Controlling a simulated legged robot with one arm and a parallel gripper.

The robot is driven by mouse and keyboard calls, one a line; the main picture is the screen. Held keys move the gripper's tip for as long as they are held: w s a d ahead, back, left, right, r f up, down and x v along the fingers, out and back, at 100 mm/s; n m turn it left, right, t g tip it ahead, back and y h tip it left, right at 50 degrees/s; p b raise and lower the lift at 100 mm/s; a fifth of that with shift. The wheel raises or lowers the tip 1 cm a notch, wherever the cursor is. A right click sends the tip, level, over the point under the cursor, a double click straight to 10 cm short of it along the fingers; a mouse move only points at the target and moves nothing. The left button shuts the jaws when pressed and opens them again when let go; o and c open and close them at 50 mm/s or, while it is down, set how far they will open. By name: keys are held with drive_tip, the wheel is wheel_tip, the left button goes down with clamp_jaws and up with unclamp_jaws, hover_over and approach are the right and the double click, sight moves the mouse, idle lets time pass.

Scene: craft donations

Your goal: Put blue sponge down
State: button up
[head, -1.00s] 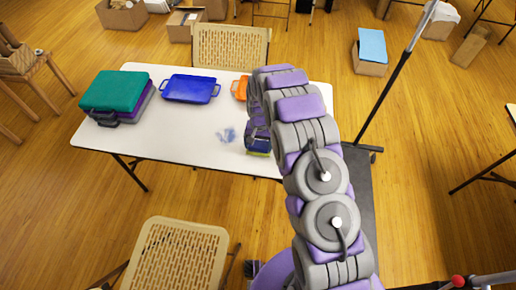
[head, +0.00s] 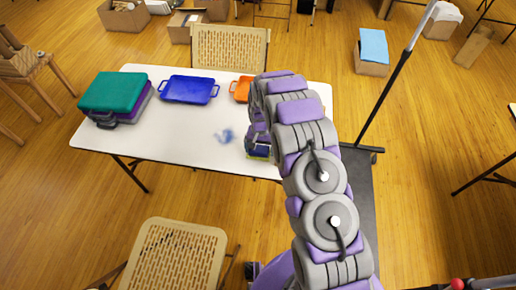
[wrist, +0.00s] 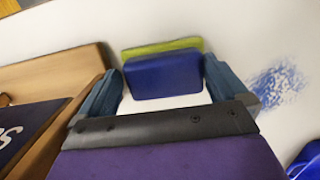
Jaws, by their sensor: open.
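The blue sponge (wrist: 165,75) with a yellow-green layer lies on the white table (wrist: 220,30) in the wrist view. My gripper (wrist: 165,84) is open, with one finger on each side of the sponge. The fingers look very near its sides; I cannot tell whether they touch. In the head view the sponge (head: 259,152) shows near the table's front edge, partly hidden by my gripper (head: 254,143).
A blue smudge (head: 225,136) marks the table beside the sponge. A blue tray (head: 189,89), an orange tray (head: 241,89) and a green case (head: 113,92) are on the table. A wooden box (wrist: 75,75) is close left in the wrist view. The front middle is clear.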

sight(259, 147)
wheel_tip(259, 147, up, 12)
drive_tip(key=w+p, duration=0.1)
drive_tip(key=p, duration=0.1)
drive_tip(key=shift+w, duration=0.2)
drive_tip(key=shift+a, duration=0.25)
drive_tip(key=shift+s+d, duration=0.1)
drive_tip(key=shift+d, duration=0.05)
